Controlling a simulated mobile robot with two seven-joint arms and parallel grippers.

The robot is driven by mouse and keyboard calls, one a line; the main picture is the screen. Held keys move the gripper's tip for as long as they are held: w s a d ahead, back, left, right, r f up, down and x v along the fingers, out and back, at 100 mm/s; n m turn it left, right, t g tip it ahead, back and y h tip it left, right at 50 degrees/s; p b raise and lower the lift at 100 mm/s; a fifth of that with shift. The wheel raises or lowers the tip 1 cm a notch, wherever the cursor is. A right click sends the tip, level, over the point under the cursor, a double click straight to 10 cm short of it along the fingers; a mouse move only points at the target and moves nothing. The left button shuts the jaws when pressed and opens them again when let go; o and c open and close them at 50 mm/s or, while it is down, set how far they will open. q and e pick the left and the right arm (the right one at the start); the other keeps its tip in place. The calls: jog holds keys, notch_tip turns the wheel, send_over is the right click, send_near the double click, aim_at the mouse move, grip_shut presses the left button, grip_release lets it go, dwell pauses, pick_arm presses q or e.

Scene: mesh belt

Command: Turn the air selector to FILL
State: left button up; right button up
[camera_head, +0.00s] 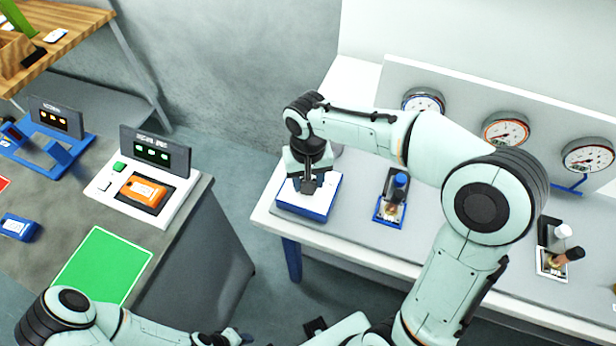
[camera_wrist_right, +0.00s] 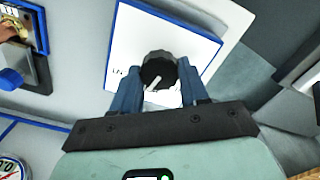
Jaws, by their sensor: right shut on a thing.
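The air selector is a dark round knob (camera_wrist_right: 158,72) with a white mark, on a white panel with a blue edge (camera_wrist_right: 205,45). In the head view this panel (camera_head: 322,208) lies at the left end of the white bench. My right gripper (camera_head: 309,186) points down over it and hides the knob there. In the right wrist view its blue fingers (camera_wrist_right: 160,95) are on both sides of the knob, shut on it. Part of a label shows left of the knob, but I cannot read it, and FILL is not visible. My left gripper (camera_head: 222,338) is partly cut off at the bottom edge.
Right of the panel stands a blue-capped fitting (camera_head: 398,188), with another fitting (camera_head: 560,245) farther right. Round gauges (camera_head: 505,130) line the back board. A dark table (camera_head: 205,225) at left holds a green mat (camera_head: 103,265) and an orange device (camera_head: 143,191). A floor gap separates table and bench.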

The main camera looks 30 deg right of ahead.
jog(key=n, duration=0.5)
jog(key=shift+n, duration=0.4)
pick_arm(q)
jog(key=shift+w+r+p, duration=0.55)
jog(key=shift+w+r, duration=0.05)
jog(key=shift+r, duration=0.2)
pick_arm(e)
jog(key=n, duration=0.5)
jog(key=shift+n, duration=0.3)
jog(key=shift+a+n, duration=0.1)
jog(key=shift+n, duration=0.2)
jog(key=o, duration=1.1)
jog(key=shift+c, duration=0.2)
pick_arm(q)
jog(key=shift+w+r+p, duration=0.9)
jog(key=shift+w+r, duration=0.25)
jog(key=shift+r, duration=0.1)
pick_arm(e)
notch_tip(320, 180, up, 13)
jog(key=shift+r, duration=0.2)
